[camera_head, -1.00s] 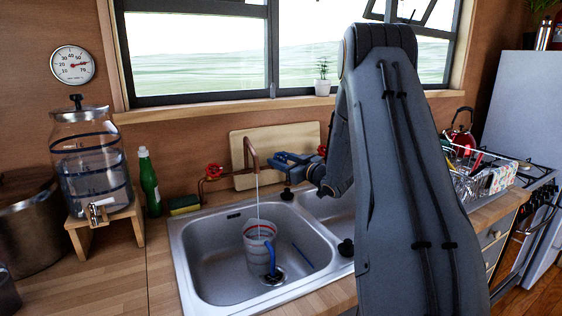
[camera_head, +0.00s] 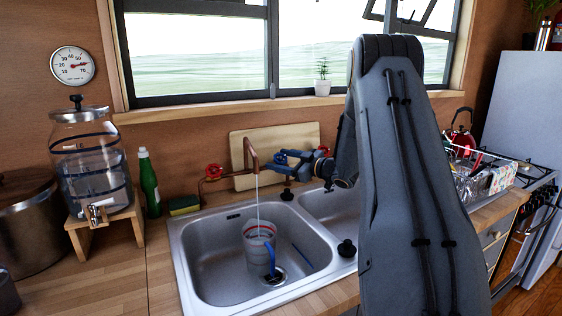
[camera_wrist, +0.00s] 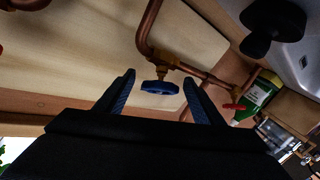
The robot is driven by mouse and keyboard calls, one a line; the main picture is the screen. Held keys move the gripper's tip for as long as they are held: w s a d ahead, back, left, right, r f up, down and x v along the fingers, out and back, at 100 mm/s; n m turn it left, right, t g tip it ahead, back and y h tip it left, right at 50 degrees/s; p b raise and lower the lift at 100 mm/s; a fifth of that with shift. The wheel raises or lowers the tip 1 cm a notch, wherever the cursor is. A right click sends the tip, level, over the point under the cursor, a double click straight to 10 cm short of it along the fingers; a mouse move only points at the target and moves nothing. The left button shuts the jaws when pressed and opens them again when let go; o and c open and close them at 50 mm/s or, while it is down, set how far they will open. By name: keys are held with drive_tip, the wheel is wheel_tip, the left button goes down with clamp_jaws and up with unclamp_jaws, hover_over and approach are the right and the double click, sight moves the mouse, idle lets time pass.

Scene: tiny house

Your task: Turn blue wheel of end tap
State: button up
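The blue wheel (camera_wrist: 160,87) shows in the wrist view on a brass valve of the copper tap (camera_wrist: 150,35). My gripper (camera_wrist: 158,78) is open, with one finger on each side of the wheel and visible gaps between. In the head view my gripper (camera_head: 281,160) is beside the copper tap (camera_head: 251,150), behind the sink. I cannot tell the blue wheel from my blue fingers there. Water runs from the spout into a striped cup (camera_head: 258,247) with a blue handle.
A red wheel (camera_head: 213,171) sits on the pipe to the left. The cup stands in the left basin of the steel sink (camera_head: 205,262). A cutting board (camera_head: 300,133) leans behind the tap. A green bottle (camera_head: 148,183) and a sponge (camera_head: 184,204) are at left.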

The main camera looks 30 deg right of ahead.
drive_tip(key=shift+s, duration=0.1)
drive_tip(key=b+v, duration=0.1)
drive_tip(key=v, duration=0.6)
drive_tip(key=shift+s+d, duration=0.2)
drive_tip(key=shift+s, duration=0.15)
idle(3.8)
drive_tip(key=shift+w+a+m+t+h+p, duration=0.35)
drive_tip(key=shift+w+a+m+h+p, duration=0.4)
drive_tip(key=shift+w+p, duration=0.55)
drive_tip(key=shift+w+a+m+t+h+p, duration=0.4)
drive_tip(key=shift+w+m+p, duration=0.6)
drive_tip(key=shift+p, duration=0.55)
drive_tip(key=shift+w+a+m+t+h+p, duration=0.25)
drive_tip(key=shift+w+a+m+h+p, duration=0.4)
drive_tip(key=shift+w+p, duration=0.7)
drive_tip(key=shift+s+d, duration=0.1)
drive_tip(key=shift+s, duration=0.05)
